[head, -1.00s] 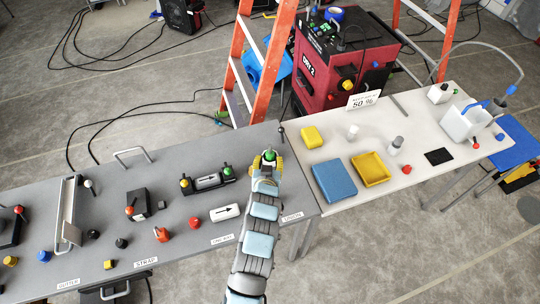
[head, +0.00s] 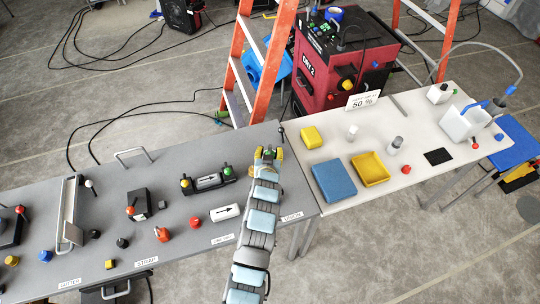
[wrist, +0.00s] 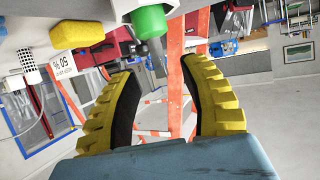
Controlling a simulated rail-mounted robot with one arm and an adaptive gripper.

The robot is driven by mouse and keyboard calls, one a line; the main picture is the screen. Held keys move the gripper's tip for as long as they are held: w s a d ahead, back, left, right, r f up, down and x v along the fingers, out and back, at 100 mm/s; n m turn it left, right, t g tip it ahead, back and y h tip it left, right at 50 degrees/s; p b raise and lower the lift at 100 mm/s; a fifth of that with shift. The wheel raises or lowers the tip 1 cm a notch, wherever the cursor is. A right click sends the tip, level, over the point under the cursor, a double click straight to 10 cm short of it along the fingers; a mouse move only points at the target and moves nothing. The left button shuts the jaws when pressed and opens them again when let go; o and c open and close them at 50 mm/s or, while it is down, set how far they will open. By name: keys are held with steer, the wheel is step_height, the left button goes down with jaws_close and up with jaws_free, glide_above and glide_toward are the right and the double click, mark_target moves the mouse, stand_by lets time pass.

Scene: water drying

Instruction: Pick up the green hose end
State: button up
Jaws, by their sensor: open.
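A green hose end (wrist: 150,22) with a grey stem shows at the top middle of the wrist view. It lies just past my fingertips, roughly in line with the gap between them. In the head view only a small bit of green (head: 268,152) shows at my gripper (head: 268,156), over the right end of the grey table. In the wrist view my gripper (wrist: 160,66) has its two yellow ribbed fingers spread apart with nothing between them. I cannot tell how far the hose end is from the fingertips.
A valve block (head: 207,179) with a green knob and a white arrow piece (head: 225,212) stand left of my arm. The white table (head: 330,190) on the right holds a yellow block (head: 312,137) and a blue box (head: 334,181). An orange ladder (head: 275,60) stands behind.

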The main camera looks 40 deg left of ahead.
mark_target(270, 149)
steer(key=shift+x, duration=1.55)
steer(key=shift+s, duration=0.1)
steer(key=shift+c, duration=0.2)
jaws_close()
